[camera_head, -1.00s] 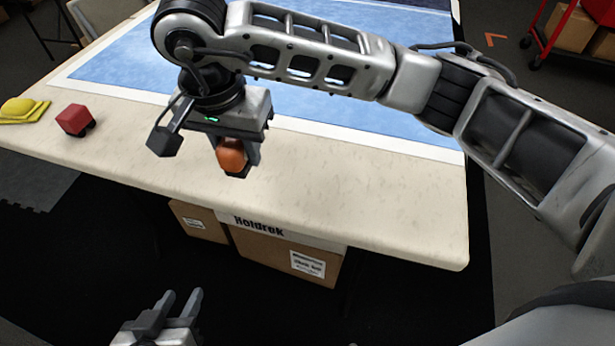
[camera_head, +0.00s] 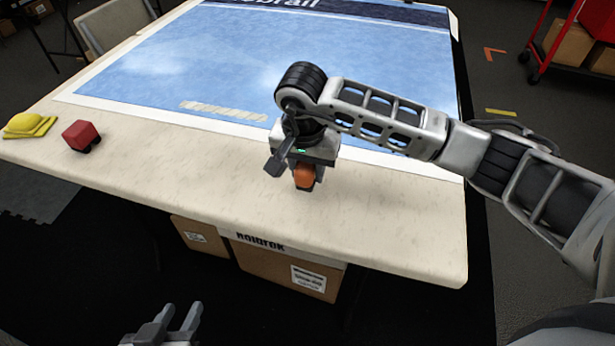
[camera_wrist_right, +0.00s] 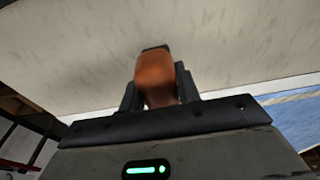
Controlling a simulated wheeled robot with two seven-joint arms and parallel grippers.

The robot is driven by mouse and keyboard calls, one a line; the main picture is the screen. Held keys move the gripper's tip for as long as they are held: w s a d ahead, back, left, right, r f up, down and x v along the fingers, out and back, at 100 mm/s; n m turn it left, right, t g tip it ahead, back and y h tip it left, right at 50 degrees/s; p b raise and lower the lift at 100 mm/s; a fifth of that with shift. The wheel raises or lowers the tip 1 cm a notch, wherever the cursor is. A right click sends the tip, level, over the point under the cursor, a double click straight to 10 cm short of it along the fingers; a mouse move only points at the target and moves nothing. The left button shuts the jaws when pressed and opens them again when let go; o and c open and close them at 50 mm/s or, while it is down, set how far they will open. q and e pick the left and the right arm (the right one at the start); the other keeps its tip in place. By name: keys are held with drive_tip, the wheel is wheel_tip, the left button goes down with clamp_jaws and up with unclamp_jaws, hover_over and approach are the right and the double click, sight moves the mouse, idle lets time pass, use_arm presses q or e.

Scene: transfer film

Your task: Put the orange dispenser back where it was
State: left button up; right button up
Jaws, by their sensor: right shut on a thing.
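The orange dispenser (camera_head: 304,174) is between the fingers of my right gripper (camera_head: 304,180), which is shut on it. It is over the cream front border of the table, below the blue sheet's near edge. In the right wrist view the dispenser (camera_wrist_right: 155,78) stands between the two dark fingers, with the pale tabletop beyond it. I cannot tell whether its bottom touches the table. My left gripper (camera_head: 177,320) is empty, with its fingers apart, low in front of the table at the bottom of the head view.
A red block with dark parts (camera_head: 82,136) and a yellow item on a yellow pad (camera_head: 28,125) are at the table's left. A blue sheet (camera_head: 220,60) covers most of the table (camera_head: 400,215). Boxes (camera_head: 285,270) stand underneath. A strip of pale marks (camera_head: 222,110) lies on the sheet.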

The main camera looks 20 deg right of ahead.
sight(307, 181)
wheel_tip(307, 181, down, 3)
idle(0.3)
drive_tip(key=shift+f, duration=0.2)
drive_tip(key=o, duration=0.7)
drive_tip(key=shift+o, duration=0.9)
drive_tip(key=shift+r, duration=0.15)
